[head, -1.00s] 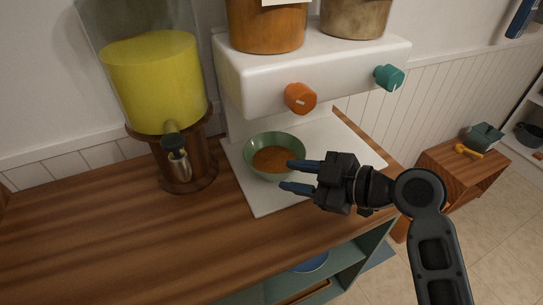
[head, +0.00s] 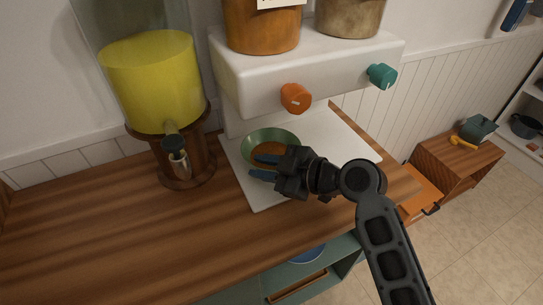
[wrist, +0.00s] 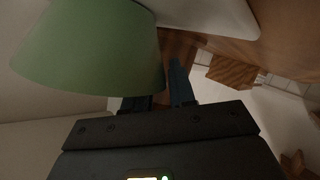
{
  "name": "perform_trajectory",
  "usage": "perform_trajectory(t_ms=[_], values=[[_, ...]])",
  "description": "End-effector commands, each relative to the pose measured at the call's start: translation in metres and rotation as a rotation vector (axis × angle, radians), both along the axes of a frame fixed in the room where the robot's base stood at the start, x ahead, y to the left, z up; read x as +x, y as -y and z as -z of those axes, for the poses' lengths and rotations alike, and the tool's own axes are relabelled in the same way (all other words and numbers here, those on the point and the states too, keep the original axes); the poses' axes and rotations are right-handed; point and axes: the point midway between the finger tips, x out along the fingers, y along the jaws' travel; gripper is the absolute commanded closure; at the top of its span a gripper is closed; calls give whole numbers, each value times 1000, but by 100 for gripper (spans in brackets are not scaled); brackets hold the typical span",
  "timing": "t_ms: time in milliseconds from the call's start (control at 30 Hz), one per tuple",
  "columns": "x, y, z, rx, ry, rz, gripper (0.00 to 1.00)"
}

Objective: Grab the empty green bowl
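The green bowl (head: 268,135) stands on the white plate of the dispenser on the wooden counter. It does not look empty: orange-brown contents show inside it. My gripper (head: 258,166) is at the bowl's near right side, fingers apart. One finger overlaps the bowl's inside and the other its near outer wall. In the wrist view the bowl's green outer wall (wrist: 95,45) fills the upper left and hides part of one finger, while the other finger shows outside it. I cannot tell whether either finger touches the wall.
The white dispenser (head: 340,62) with an orange knob (head: 295,98) and a teal knob (head: 382,76) overhangs the bowl. A tank of yellow liquid (head: 150,85) with a metal spout (head: 177,160) stands left. The front left counter (head: 110,240) is clear.

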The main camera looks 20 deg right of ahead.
Motion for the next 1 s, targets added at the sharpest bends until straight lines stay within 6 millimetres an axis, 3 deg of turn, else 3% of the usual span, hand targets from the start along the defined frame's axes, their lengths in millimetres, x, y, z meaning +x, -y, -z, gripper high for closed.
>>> perform_trajectory(t_ms=[233,767,1000], values=[[0,0,0,1,-1,0,99],[0,0,0,1,-1,0,100],[0,0,-14,-1,3,-1,100]])
